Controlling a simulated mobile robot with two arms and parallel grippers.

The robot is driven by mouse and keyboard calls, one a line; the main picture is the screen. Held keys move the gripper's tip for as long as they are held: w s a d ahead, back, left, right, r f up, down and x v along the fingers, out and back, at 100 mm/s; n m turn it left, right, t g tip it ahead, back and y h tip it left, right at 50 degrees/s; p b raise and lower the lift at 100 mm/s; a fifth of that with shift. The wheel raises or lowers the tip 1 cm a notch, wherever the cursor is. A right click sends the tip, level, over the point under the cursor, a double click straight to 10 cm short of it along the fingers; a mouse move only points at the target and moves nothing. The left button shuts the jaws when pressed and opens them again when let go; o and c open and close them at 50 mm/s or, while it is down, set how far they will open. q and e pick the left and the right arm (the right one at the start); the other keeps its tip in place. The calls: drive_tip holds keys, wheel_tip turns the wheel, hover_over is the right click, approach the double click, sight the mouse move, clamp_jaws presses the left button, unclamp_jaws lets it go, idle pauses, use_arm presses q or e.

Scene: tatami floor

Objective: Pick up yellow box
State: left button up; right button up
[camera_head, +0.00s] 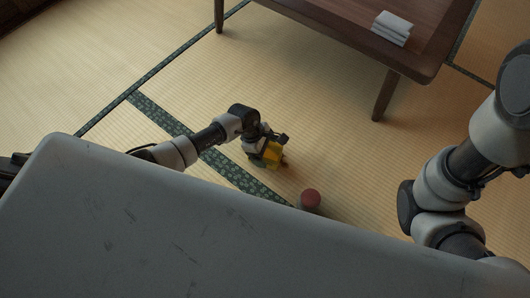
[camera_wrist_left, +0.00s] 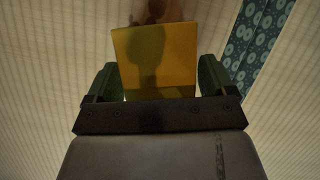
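The yellow box (camera_head: 272,154) is on or just above the tatami near the middle of the head view, partly covered by my left gripper (camera_head: 267,147). In the left wrist view the yellow box (camera_wrist_left: 155,55) fills the space between the two fingers of my left gripper (camera_wrist_left: 157,80). Both fingers lie close against its sides; I cannot tell whether they press on it. Whether the box touches the floor is also unclear. My right arm shows at the right of the head view, its gripper out of sight.
A red-topped cylinder (camera_head: 310,199) stands on the tatami just right of and nearer than the box. A dark wooden table (camera_head: 345,32) with folded white cloths (camera_head: 393,27) stands at the top right. The tatami (camera_head: 335,120) between box and table is clear.

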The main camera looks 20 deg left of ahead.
use_arm(q)
drive_tip(key=c, duration=0.8)
drive_tip(key=shift+r, duration=0.1)
drive_tip(key=shift+c, duration=0.2)
